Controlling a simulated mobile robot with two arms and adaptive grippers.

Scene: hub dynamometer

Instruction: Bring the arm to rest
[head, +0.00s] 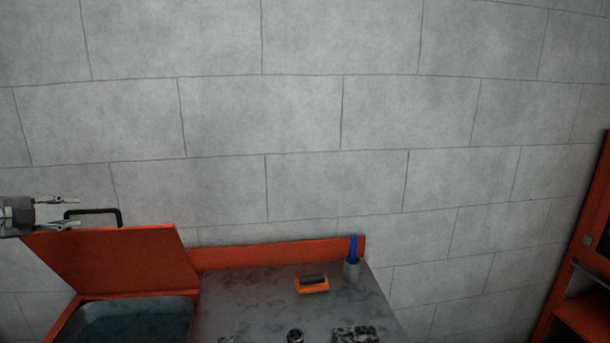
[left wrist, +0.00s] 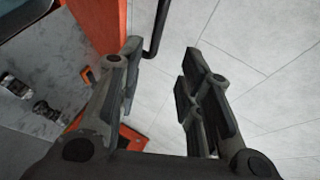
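My left gripper (head: 70,212) is at the left edge of the head view, close to the black handle (head: 95,212) on the raised orange lid (head: 115,262). In the left wrist view my left gripper (left wrist: 162,75) has its fingers apart with nothing between them. The black handle (left wrist: 155,30) shows just beyond the left finger there, outside the gap. My right gripper is not in either view.
The lid stands open over a basin (head: 130,325). A grey worktop (head: 250,295) to its right holds an orange-and-black tool (head: 312,284), a grey cup (head: 351,270) with something blue, and several metal parts at the front. An orange cabinet (head: 590,270) stands far right.

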